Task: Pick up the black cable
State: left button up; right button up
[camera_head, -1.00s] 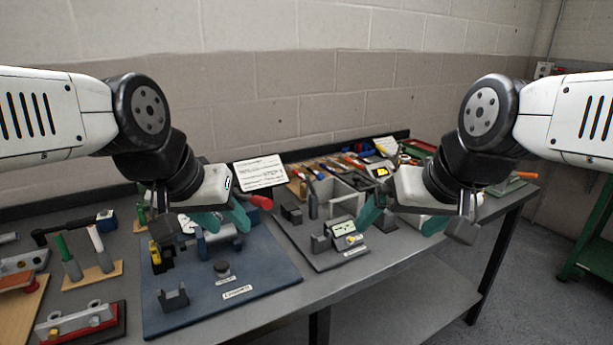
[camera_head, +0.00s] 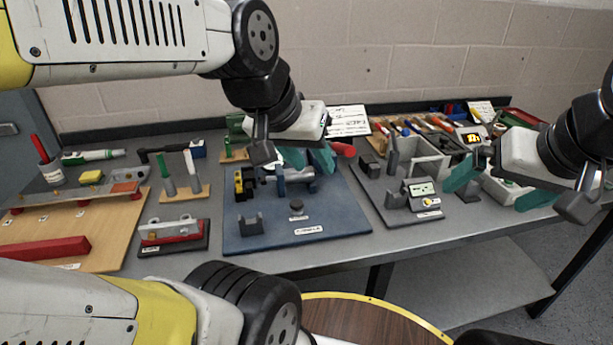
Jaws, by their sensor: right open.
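I cannot make out a black cable for certain in the head view. A black bar-like item with a blue end (camera_head: 172,152) lies at the back left of the bench. My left gripper (camera_head: 306,158) hangs over the back of the blue board (camera_head: 345,222), pointing down; its teal fingertips are close together, and the gap between them is unclear. Part of the gear on that board is hidden behind it. My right gripper (camera_head: 500,186) is open and empty, over the front right part of the bench, right of the small meter (camera_head: 421,190).
The grey bench (camera_head: 300,262) is crowded. A wooden board with a red block (camera_head: 45,248) is at left, and a red and grey fixture (camera_head: 172,235) stands beside the blue board. Pens and tools (camera_head: 415,127) lie at the back right. The bench's front strip is clear.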

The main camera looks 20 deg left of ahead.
aim_at(397, 129)
jog(key=i+l, duration=0.15)
jog(key=l, duration=0.2)
jog(key=i+l, duration=0.15)
jog(key=l, duration=0.2)
jog(key=i+l, duration=0.15)
jog(key=l, duration=0.15)
jog(key=i+l+u, duration=0.1)
jog(key=l, duration=0.25)
jog(key=i+l, duration=0.2)
jog(key=l, duration=0.15)
jog(key=i+l, duration=0.15)
jog(key=l, duration=0.2)
